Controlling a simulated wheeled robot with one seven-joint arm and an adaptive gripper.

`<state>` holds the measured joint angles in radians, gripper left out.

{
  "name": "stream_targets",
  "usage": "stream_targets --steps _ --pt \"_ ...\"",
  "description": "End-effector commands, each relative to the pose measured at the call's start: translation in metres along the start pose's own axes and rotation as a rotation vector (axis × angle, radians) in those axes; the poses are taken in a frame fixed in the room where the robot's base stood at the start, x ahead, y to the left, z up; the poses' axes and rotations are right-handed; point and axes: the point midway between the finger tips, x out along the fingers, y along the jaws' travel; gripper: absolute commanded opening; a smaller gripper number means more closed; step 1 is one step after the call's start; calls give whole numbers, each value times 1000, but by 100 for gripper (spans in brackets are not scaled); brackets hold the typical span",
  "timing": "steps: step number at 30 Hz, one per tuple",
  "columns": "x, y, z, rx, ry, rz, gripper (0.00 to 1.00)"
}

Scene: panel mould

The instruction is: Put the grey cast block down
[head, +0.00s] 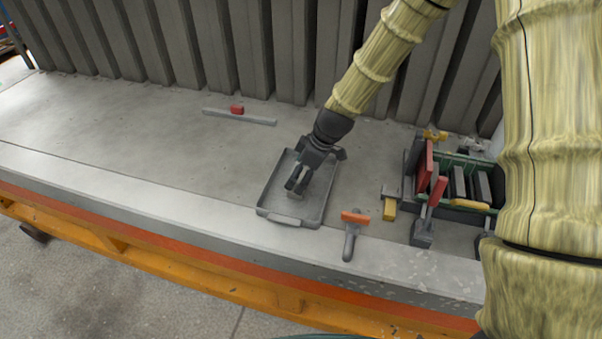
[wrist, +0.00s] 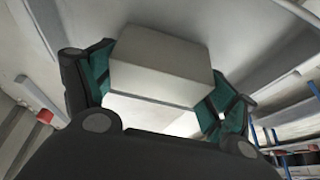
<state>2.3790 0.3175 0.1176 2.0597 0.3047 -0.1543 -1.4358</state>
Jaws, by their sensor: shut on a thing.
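The grey cast block (wrist: 158,62) sits between the two teal-padded fingers of my gripper in the wrist view, with pads against its left and right sides. In the head view my gripper (head: 296,186) points down over the grey shallow tray (head: 322,207), within its outline. The block is small and mostly hidden by the fingers there. I cannot tell whether its underside touches the tray floor.
A small red block (head: 237,109) rests on a grey strip (head: 255,120) at the back. An orange-and-grey scraper (head: 350,240) lies right of the tray, near a yellow-ended tool (head: 389,209). A green crate (head: 463,161) of tools stands farther right. The left bench surface is clear.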

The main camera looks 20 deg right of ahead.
Motion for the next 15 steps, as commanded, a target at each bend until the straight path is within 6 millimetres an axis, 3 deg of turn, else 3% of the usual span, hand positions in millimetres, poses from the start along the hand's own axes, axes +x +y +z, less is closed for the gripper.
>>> stream_targets --steps 13,14,15 --pt "7 0 2 -1 0 1 53" --pt "6 0 2 -1 0 1 89" --pt "6 0 2 0 0 1 96"
